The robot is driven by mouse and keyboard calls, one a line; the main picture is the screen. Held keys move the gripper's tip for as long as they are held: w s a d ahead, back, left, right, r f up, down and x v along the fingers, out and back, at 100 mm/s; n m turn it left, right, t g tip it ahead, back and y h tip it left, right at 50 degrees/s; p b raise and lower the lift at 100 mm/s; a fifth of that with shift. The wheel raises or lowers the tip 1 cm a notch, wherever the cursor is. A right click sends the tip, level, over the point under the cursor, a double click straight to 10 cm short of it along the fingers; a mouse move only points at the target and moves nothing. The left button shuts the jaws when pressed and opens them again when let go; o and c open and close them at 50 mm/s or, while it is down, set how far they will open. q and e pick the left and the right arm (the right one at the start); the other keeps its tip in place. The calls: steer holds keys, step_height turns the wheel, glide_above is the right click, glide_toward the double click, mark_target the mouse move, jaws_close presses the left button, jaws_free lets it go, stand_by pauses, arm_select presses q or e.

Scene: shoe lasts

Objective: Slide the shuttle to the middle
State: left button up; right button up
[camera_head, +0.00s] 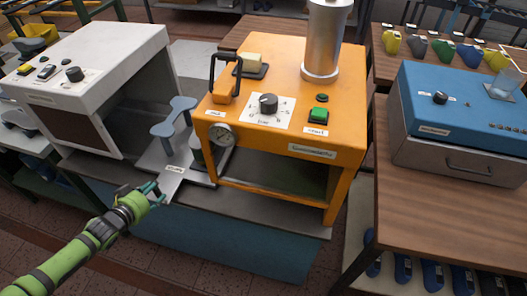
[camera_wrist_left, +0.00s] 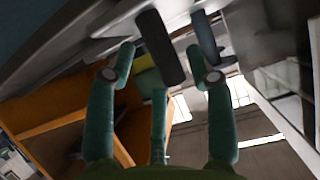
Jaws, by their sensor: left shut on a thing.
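The shuttle (camera_head: 158,160) is a flat grey plate with a small white label near its front. It lies low between the white machine and the orange machine. A blue-grey last-shaped piece (camera_head: 174,122) stands on it. My left gripper (camera_head: 156,188) is at the shuttle's front edge, shut on its handle, which the fingers mostly hide in the head view. In the left wrist view a dark bar (camera_wrist_left: 160,48) lies between the green fingers of the left gripper (camera_wrist_left: 162,58). My right gripper is not in view.
The white machine (camera_head: 95,55) has an open bay facing the shuttle. A blue box (camera_head: 455,135) sits on a wooden table farther right. The floor in front is clear.

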arm_select(q)
steer(key=shift+s+a+f+p, duration=0.35)
steer(key=shift+s+a, duration=0.1)
steer(key=shift+a, duration=0.1)
steer(key=p+v, duration=0.6)
steer(key=v, duration=0.1)
steer(key=shift+r+p, duration=0.25)
steer(key=shift+p, duration=0.15)
steer(key=shift+w+f, duration=0.1)
steer(key=shift+w, duration=0.05)
